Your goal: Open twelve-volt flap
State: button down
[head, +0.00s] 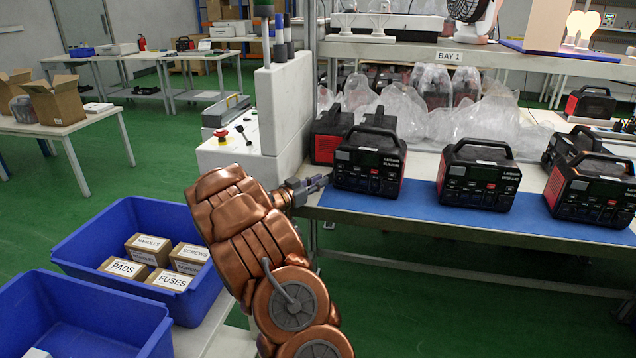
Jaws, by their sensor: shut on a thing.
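A black power station with red sides (370,160) stands upright at the left end of the blue mat, its front panel facing me. My gripper (322,182) is at the lower left of that front panel, reaching in from the left. Its jaws are closed at the panel's edge, on what appears to be the twelve-volt flap. The flap itself is too small and too covered by the fingers to make out, so I cannot tell its angle.
More power stations stand on the blue mat (425,203) to the right, the nearest one (480,175) apart from the first. A white machine housing (285,105) rises close behind my gripper. Blue bins (85,240) with labelled boxes sit at the lower left.

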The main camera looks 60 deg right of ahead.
jog(key=shift+w+r+p, duration=0.1)
jog(key=shift+w+p, duration=0.15)
jog(key=shift+p, duration=0.35)
jog(key=shift+w+r+m+g+p, duration=0.1)
jog(key=shift+w+m+g+p, duration=0.1)
jog(key=shift+m+g+p, duration=0.35)
jog(key=shift+d+g+p, duration=0.1)
jog(key=shift+g+p, duration=0.25)
jog(key=shift+p, duration=0.25)
jog(key=shift+s+f, duration=0.15)
jog(key=shift+f, duration=0.05)
jog(key=c, duration=1.2)
grip_release()
jog(key=v, duration=1.2)
jog(key=shift+r, duration=0.2)
jog(key=shift+d, duration=0.1)
